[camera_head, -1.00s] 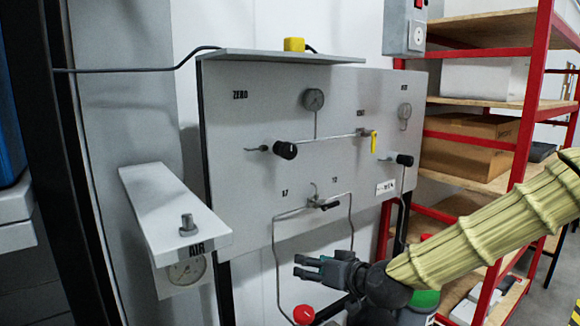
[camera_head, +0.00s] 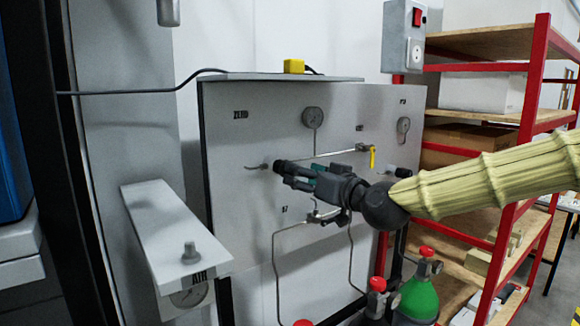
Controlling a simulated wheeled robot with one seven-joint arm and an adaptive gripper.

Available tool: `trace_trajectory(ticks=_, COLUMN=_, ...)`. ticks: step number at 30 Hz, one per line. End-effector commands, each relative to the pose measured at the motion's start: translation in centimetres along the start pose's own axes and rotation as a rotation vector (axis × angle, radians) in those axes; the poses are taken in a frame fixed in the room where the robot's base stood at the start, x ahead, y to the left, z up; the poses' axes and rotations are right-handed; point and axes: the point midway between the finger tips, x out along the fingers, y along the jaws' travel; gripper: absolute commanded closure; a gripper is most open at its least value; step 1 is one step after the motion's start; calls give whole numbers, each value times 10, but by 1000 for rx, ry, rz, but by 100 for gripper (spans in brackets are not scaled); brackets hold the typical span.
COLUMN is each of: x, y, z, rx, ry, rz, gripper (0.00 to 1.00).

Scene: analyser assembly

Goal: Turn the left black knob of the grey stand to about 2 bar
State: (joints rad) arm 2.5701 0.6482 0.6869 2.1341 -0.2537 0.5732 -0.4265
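The grey stand's panel (camera_head: 235,220) is upright, with a ZERO label at its upper left. The left black knob (camera_head: 279,167) sits below the left round gauge (camera_head: 313,118), and part of it is hidden by my gripper. My gripper (camera_head: 288,175) is at the knob, reaching in from the right with its fingers overlapping it in the picture. I cannot tell whether the fingers touch or grasp it.
A yellow-handled valve (camera_head: 372,157) and the right black knob (camera_head: 402,171) lie to the right, close to my arm. A grey AIR shelf (camera_head: 170,230) juts out at front left.

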Motion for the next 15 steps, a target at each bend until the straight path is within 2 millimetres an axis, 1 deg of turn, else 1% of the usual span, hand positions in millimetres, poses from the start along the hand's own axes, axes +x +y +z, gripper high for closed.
trace_trajectory(ticks=3, x=16, y=0, z=-1, rx=1, ry=-2, rz=1, gripper=42)
trace_trajectory(ticks=9, x=40, y=0, z=0, rx=1, ry=-3, rz=0, gripper=42)
trace_trajectory(ticks=15, x=56, y=-1, z=0, rx=1, ry=-3, rz=-1, gripper=42)
